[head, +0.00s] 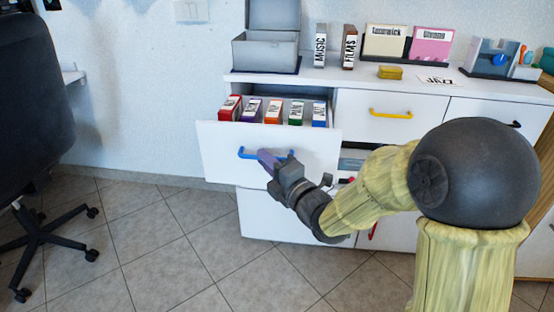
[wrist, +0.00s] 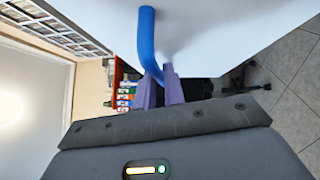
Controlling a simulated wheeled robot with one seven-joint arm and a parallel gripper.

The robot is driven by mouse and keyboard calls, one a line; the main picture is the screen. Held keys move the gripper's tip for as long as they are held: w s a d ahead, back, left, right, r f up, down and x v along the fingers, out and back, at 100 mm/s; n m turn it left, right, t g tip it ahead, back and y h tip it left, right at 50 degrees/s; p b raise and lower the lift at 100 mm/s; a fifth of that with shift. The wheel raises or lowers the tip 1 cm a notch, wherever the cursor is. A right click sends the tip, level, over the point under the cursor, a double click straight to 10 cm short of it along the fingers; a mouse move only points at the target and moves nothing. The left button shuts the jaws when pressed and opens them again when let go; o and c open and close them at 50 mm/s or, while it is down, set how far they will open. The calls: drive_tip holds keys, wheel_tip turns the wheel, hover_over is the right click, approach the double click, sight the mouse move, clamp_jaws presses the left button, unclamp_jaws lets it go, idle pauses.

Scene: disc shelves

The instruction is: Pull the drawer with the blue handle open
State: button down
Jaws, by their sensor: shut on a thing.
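The drawer (head: 225,150) with the blue handle stands well out from the cabinet, and a row of labelled cases (head: 273,112) shows inside it. The blue handle (head: 247,153) is a bar on the drawer's white front. My gripper (head: 271,160) is at the handle, its purple fingers closed around the bar. In the wrist view the blue handle (wrist: 147,40) runs between the two purple fingers (wrist: 161,88). The part of the bar between the fingers is partly hidden.
A drawer with a yellow handle (head: 391,114) is shut to the right. On the cabinet top (head: 340,78) stand a grey box (head: 265,52), MUSIC and FILMS cases and other items. A black office chair (head: 35,110) is at the left. The tiled floor (head: 150,250) before the drawer is clear.

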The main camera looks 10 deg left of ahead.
drive_tip(key=shift+s+d+f, duration=0.1)
drive_tip(key=shift+s, duration=0.25)
drive_tip(key=c, duration=1.5)
unclamp_jaws()
drive_tip(key=b+v, duration=1.2)
drive_tip(key=v, duration=0.5)
drive_tip(key=shift+s+d+f, duration=0.1)
drive_tip(key=shift+s, duration=0.1)
drive_tip(key=shift+w, duration=0.1)
